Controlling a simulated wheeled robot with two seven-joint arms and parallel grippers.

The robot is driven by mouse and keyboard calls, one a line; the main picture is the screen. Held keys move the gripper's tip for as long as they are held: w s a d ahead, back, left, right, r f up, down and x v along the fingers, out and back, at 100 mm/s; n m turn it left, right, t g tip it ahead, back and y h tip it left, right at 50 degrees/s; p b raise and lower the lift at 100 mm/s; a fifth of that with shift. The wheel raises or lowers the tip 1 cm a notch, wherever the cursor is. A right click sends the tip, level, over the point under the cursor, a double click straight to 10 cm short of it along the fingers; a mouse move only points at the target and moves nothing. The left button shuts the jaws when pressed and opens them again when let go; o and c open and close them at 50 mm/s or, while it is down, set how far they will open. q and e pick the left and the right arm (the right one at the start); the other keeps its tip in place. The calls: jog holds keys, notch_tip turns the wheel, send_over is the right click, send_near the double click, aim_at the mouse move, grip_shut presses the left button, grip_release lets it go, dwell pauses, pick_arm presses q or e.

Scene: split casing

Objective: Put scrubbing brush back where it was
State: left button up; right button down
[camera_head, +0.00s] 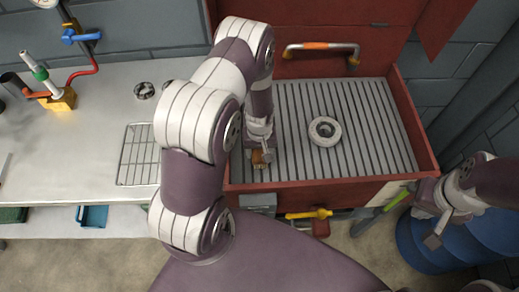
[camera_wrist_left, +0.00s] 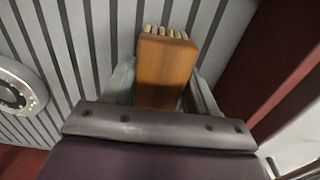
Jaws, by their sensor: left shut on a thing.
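The scrubbing brush (camera_head: 259,161) has a brown wooden block. In the left wrist view the wooden block (camera_wrist_left: 166,70) shows large, with pale bristles at its far end. My left gripper (camera_head: 262,151) is shut on the brush, one finger on each side of the block. It holds the brush over the left front part of the slatted grey floor of the red basin (camera_head: 310,188). I cannot tell whether the brush touches the slats. My right gripper (camera_head: 433,226) is at the right, outside the basin; its jaw opening is unclear.
A round pale metal ring part (camera_head: 325,131) lies on the slats, right of the brush. A handle with an orange grip (camera_head: 315,45) is at the basin's back. A wire rack (camera_head: 137,155) lies on the left counter. A blue barrel (camera_head: 440,252) stands at lower right.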

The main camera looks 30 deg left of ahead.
pick_arm(q)
jog(key=shift+w+f, duration=0.15)
jog(key=shift+f, duration=0.5)
jog(key=shift+a, duration=0.1)
jog(key=shift+f, duration=0.15)
jog(key=o, duration=1)
notch_tip(320, 180, up, 12)
jog(key=shift+f+b, duration=0.25)
jog(key=shift+b, duration=0.45)
notch_tip(320, 180, up, 5)
jog(key=m, duration=0.1)
send_over(262, 152)
jog(key=s+d+r+m, duration=0.1)
jog(key=s+r+m, duration=0.1)
jog(key=r, duration=0.1)
jog(key=s+d+r+m+t, duration=0.1)
jog(key=s+r, duration=0.1)
jog(key=s, duration=0.1)
jog(key=s+d+r+m, duration=0.2)
jog(key=s+r, duration=0.1)
jog(key=shift+s+d+r+m, duration=0.1)
jog(key=shift+r+m, duration=0.2)
